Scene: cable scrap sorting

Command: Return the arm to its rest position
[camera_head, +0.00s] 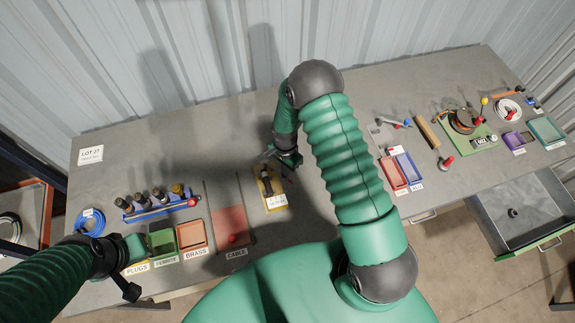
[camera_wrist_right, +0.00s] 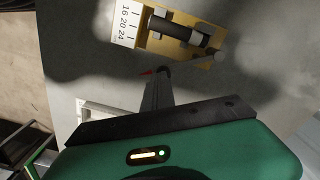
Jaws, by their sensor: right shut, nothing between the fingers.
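My right arm (camera_head: 343,150) reaches up over the table and bends down at the elbow. My right gripper (camera_head: 268,154) hangs above the middle of the table, just behind a yellow gauge board (camera_head: 278,203). In the right wrist view its fingers (camera_wrist_right: 160,72) are shut and empty. That view also shows the yellow board (camera_wrist_right: 207,58), with a dark cylinder on it and a white scale marked 16 20 24, apart from the fingertips. My left arm (camera_head: 45,280) comes in at the lower left. Its gripper (camera_head: 130,290) is near the front-left table edge; its fingers are unclear.
Green (camera_head: 162,243) and orange bins (camera_head: 191,235), a red cable area (camera_head: 231,222) and a blue tool rack (camera_head: 160,209) stand left. Red (camera_head: 392,173) and blue trays (camera_head: 408,166) stand right. An open drawer (camera_head: 490,218) juts out at right. The back middle table is clear.

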